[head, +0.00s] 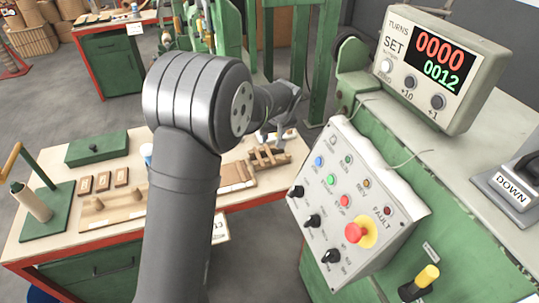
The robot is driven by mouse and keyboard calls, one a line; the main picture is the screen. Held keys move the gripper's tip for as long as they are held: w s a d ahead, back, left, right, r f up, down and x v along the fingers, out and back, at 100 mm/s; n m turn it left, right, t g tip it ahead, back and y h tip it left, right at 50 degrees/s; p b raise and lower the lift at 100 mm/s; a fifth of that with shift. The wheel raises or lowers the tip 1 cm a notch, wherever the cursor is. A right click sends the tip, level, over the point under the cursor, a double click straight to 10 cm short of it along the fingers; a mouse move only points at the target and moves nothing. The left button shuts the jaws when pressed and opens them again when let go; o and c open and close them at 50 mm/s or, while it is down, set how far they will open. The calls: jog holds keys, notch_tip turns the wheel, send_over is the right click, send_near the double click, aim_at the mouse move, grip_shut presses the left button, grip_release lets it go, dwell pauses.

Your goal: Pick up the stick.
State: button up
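My gripper (275,132) is partly hidden behind my own arm, above the right end of the wooden-topped workbench. It is small, and I cannot tell whether its fingers are open or shut or hold anything. No single thing is clearly the stick. Slatted light-brown wooden pieces (268,158) lie on the bench just below my gripper; whether they touch it is unclear. A wooden board (118,217) on the left of the bench carries a rod-like wooden piece (97,202). My arm hides the middle of the bench.
The workbench (40,241) also holds a green box (97,147) and a winder with a pale roll (38,203). At right stand a control panel (352,200), a turns counter (440,68) and a yellow-topped lever (426,277).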

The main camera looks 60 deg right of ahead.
send_near(270, 154)
jog(key=shift+w+d+f, duration=0.1)
jog(key=shift+w+f, duration=0.6)
jog(key=shift+f, duration=0.15)
jog(key=shift+s+d+x, duration=0.1)
jog(key=shift+s+x, duration=0.05)
jog(key=shift+x, duration=1.2)
jog(key=shift+s+d+x, duration=0.15)
jog(key=shift+x, duration=1.2)
grip_shut()
